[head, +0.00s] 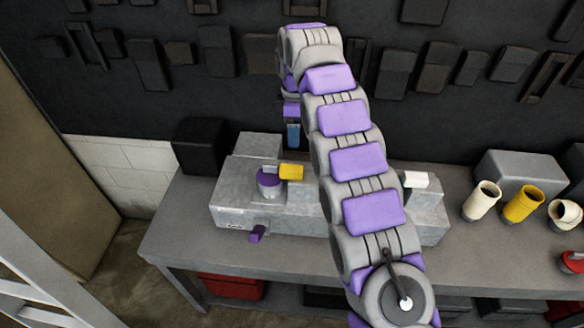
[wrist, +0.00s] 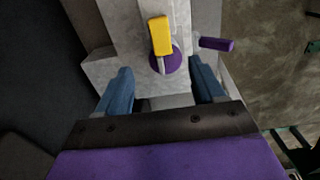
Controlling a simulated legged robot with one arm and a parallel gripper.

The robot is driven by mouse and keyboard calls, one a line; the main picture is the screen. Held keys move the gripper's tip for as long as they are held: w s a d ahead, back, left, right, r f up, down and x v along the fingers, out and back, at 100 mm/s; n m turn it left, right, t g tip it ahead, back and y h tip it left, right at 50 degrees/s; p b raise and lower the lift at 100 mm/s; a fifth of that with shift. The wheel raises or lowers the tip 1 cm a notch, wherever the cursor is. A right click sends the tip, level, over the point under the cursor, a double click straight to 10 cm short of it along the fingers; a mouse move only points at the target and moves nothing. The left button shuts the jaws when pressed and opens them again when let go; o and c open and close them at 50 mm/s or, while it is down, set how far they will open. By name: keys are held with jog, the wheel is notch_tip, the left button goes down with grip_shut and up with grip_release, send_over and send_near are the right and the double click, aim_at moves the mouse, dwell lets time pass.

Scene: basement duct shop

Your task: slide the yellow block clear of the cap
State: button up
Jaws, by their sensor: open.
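The yellow block (head: 291,172) sits on top of the grey machine, right beside the round purple-topped cap (head: 268,180). In the wrist view the yellow block (wrist: 160,35) overlaps part of the purple cap (wrist: 172,62), with a thin pale strip at its near end. Whether the block rests on the cap or only against it, I cannot tell. My gripper (wrist: 161,84) is open, its two blue fingers spread apart with nothing between them. The block and cap lie beyond the fingertips. In the head view my gripper (head: 293,135) hangs behind the block, partly hidden by my arm.
The grey machine (head: 235,205) has a purple handle (head: 257,233) on its front. It stands on a grey workbench (head: 185,225). A black box (head: 200,146) is behind at left. Cream and yellow pipe pieces (head: 522,204) stand at right. The dark wall is close behind.

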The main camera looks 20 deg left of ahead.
aim_at(295, 169)
jog(key=f+b, duration=0.1)
jog(key=f, duration=0.1)
jog(key=f+b, duration=0.1)
jog(key=f, duration=0.2)
jog(key=a+f+b, duration=0.1)
jog(key=f+b, duration=0.1)
jog(key=shift+f, duration=0.25)
jog(key=f, duration=0.5)
jog(key=d+f, duration=0.1)
jog(key=f, duration=0.2)
jog(key=shift+b, duration=0.4)
jog(key=shift+a+f, duration=0.4)
jog(key=shift+d+r, duration=0.1)
jog(key=shift+d, duration=0.25)
jog(key=shift+c, duration=0.2)
jog(key=shift+d, duration=0.25)
jog(key=c, duration=0.3)
jog(key=shift+a, duration=0.15)
grip_shut()
